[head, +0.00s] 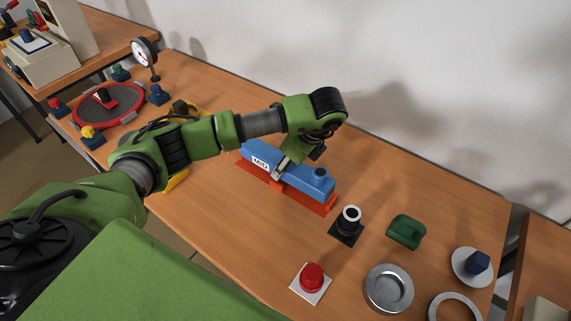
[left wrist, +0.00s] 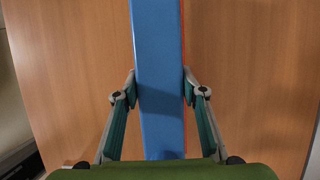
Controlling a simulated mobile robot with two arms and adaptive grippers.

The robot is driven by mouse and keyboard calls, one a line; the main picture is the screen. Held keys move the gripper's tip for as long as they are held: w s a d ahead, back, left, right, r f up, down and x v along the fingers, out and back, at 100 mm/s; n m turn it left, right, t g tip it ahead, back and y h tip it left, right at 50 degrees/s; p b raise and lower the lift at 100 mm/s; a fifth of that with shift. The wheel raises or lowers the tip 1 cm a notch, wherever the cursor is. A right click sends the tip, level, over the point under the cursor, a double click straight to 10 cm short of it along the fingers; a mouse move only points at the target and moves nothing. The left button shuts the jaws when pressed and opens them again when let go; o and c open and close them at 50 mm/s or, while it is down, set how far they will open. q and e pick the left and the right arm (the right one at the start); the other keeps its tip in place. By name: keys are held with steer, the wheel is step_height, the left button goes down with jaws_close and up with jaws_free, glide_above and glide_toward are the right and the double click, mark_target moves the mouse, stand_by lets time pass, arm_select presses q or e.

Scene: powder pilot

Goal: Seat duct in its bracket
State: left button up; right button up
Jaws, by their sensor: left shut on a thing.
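The duct is a long blue box (head: 312,180) with a white label and a dark round port on top near its right end. It lies along the red-orange bracket (head: 328,207) on the table; I cannot tell whether it is fully down in it. My left gripper (head: 279,174) is shut on the duct near its middle, coming from above. In the left wrist view the fingers of my left gripper (left wrist: 160,82) press on both sides of the blue duct (left wrist: 160,40). A thin red strip of the bracket shows along its right side. My right gripper is not in view.
A red button (head: 312,277), a green part (head: 406,231) and a metal dish (head: 389,288) lie further right. A red round sieve (head: 128,104) and a dial gauge (head: 145,53) are at the left.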

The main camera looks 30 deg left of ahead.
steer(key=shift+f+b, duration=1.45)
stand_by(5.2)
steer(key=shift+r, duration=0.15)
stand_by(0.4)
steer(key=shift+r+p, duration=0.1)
steer(key=shift+p, duration=0.2)
